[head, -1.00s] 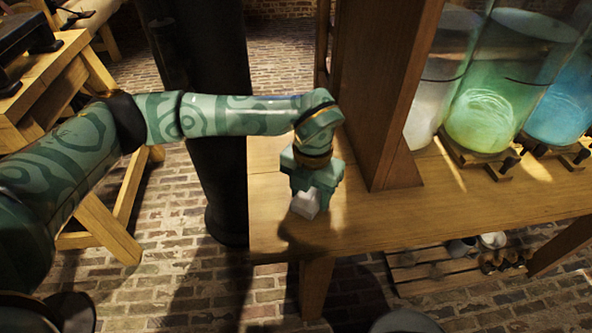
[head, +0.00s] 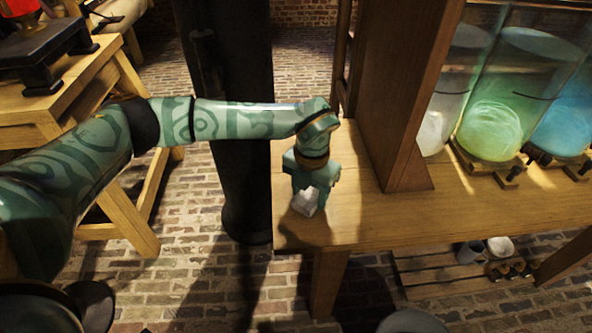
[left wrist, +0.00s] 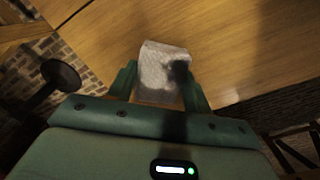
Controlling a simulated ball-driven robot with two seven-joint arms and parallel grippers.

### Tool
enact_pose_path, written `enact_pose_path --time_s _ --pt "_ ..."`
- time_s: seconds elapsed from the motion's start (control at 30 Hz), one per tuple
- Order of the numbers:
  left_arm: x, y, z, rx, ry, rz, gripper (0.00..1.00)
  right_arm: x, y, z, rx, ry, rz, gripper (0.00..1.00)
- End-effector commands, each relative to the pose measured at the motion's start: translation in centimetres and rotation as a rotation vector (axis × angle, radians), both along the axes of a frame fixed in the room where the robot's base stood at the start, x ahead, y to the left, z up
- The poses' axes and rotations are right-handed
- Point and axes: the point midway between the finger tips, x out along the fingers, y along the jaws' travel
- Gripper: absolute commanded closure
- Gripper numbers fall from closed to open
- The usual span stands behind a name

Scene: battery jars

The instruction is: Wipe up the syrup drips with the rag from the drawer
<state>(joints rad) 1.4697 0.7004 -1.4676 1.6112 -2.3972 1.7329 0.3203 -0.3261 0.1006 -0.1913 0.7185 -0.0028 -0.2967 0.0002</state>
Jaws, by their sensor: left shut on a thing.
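My left gripper (head: 309,200) is over the left end of the wooden table (head: 400,222), pointing down. It is shut on a white rag (head: 304,202), folded into a small block. The rag shows between the two green fingers in the left wrist view (left wrist: 163,72), with the wood surface beyond it. I cannot tell whether the rag touches the wood. No syrup drips can be made out on the table top. No drawer can be made out. My right gripper is not in view.
A wooden post (head: 400,110) stands on the table just right of the gripper. Glass jars, one with green liquid (head: 490,130), stand further right. A dark column (head: 235,150) stands left of the table. A slatted lower shelf (head: 440,275) holds cups.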

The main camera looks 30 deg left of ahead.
Motion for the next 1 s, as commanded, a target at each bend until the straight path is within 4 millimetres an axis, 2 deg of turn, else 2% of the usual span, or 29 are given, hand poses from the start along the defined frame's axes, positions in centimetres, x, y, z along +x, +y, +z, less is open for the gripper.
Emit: enact_pose_path --time_s 0.13,0.2,0.27,0.47,0.7,1.0 --pt "0.0 0.7 0.1 0.002 0.0 0.0 0.68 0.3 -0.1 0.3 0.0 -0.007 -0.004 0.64" --pt "-0.1 0.9 0.9 0.002 -0.002 0.001 0.68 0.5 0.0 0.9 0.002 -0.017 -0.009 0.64" --pt "-0.1 1.1 2.6 0.0 -0.008 0.002 0.68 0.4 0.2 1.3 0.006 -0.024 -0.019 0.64" --pt "-0.3 1.7 4.2 0.001 -0.004 0.006 0.68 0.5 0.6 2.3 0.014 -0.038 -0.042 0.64" --pt "-0.5 2.4 6.4 0.002 -0.004 0.01 0.68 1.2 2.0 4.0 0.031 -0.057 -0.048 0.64" --pt "-0.8 3.0 8.2 0.001 -0.001 0.013 0.68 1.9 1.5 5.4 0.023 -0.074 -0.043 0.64"
